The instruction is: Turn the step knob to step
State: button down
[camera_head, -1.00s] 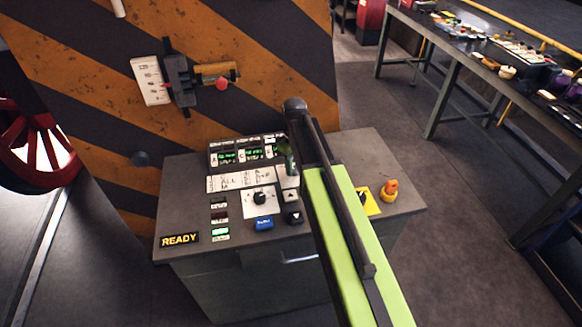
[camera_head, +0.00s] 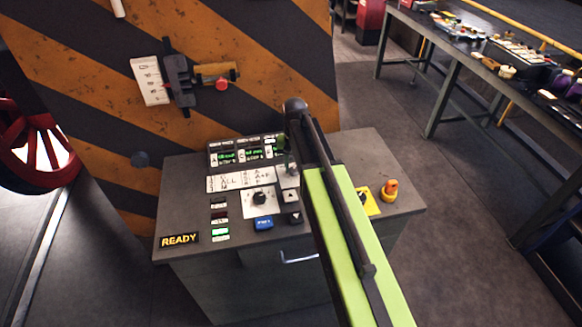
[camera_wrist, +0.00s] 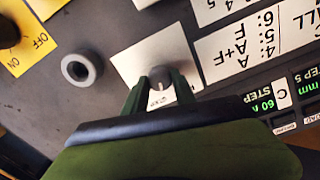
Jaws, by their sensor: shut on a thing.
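The step knob (camera_wrist: 172,80) is a small round grey knob with a pale pointer line, on a white plate (camera_wrist: 135,57) with partly covered lettering that reads STEP. My gripper (camera_wrist: 168,84) is shut on the knob, with a dark green finger on each side of it in the wrist view. In the head view my gripper (camera_head: 284,148) is at the back of the grey control console (camera_head: 380,160).
A black knob (camera_head: 259,198) on a white plate, a blue button (camera_head: 263,223) and a READY sign (camera_head: 179,240) are on the console. A round grey ring (camera_wrist: 82,68) lies beside the step plate. An orange-red button (camera_head: 390,187) stands right of my arm.

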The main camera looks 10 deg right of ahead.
aim_at(294, 169)
jog(key=shift+s+m, duration=0.15)
jog(key=shift+m, duration=1.05)
jog(key=c, duration=1.1)
grip_release()
jog(key=shift+o, duration=0.4)
jog(key=shift+r, duration=0.1)
notch_tip(294, 169, up, 17)
jog(key=p, duration=1.7)
jog(key=shift+r, duration=0.15)
